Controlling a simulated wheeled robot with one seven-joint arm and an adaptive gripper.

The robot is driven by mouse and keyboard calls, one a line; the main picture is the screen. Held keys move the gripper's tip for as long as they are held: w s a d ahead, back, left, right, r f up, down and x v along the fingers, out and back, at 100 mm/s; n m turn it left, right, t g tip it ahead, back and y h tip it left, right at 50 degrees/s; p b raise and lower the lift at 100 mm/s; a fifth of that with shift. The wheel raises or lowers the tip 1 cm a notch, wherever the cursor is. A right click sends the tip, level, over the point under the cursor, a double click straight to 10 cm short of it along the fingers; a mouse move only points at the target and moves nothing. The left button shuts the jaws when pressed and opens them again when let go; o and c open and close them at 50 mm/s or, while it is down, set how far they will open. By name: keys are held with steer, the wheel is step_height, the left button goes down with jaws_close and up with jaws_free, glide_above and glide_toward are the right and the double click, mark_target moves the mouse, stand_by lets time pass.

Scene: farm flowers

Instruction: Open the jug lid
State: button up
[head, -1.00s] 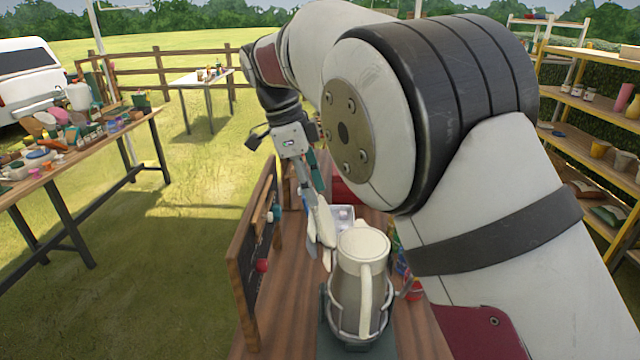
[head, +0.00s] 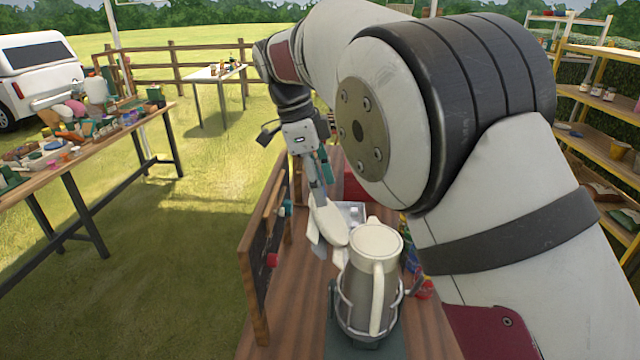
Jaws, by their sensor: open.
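The jug (head: 357,291) is grey with a cream rim and handle. It stands upright in a wire holder on a dark base on the wooden table. Its cream lid (head: 376,239) lies flat over the top and looks closed. My gripper (head: 328,235) is open, with its pale fingers pointing down just left of and behind the jug. The fingers overlap the jug's left edge in the picture, and I cannot tell whether they touch it.
A framed board (head: 262,262) stands along the table's left edge, close to my gripper. A light tray (head: 352,212) and small colourful items (head: 418,270) lie behind and right of the jug. A cluttered table (head: 75,160) stands left, and shelves (head: 600,140) stand right.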

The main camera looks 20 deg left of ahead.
steer(key=v, duration=0.7)
steer(key=shift+a+r, duration=0.1)
steer(key=shift+r, duration=0.05)
